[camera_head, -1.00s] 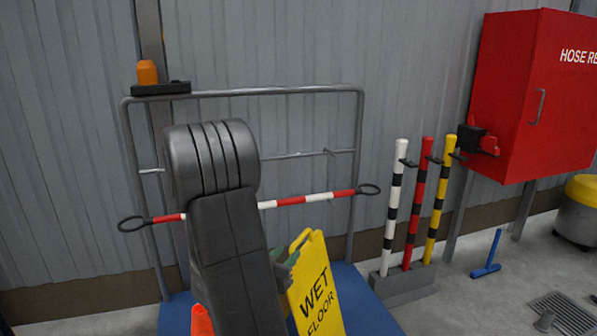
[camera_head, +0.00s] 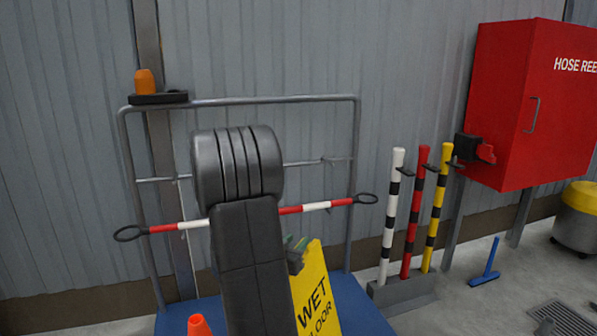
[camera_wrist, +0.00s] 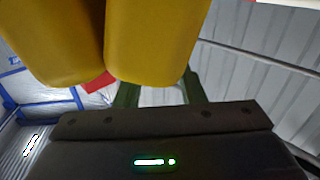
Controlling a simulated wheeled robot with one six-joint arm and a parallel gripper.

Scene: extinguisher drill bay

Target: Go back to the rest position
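My gripper shows in the wrist view (camera_wrist: 160,95) as two dark green fingers standing apart, with grey wall visible in the gap between them. Their tips are hidden behind two large yellow rounded shapes (camera_wrist: 155,40) close to the camera; I cannot tell for sure what these are. In the head view, my dark arm stands raised in front of the trolley and hides most of the gripper; a bit of green shows at the arm's right edge, beside the top of the yellow wet floor sign (camera_head: 325,290). I see nothing held between the fingers.
A blue trolley (camera_head: 365,310) with a grey rail frame stands behind my arm. An orange cone (camera_head: 199,326) is at the lower left. A red-and-white bar (camera_head: 320,206) crosses the frame. Striped posts (camera_head: 411,215), a red hose cabinet (camera_head: 505,110) and a blue tool (camera_head: 486,265) are at right.

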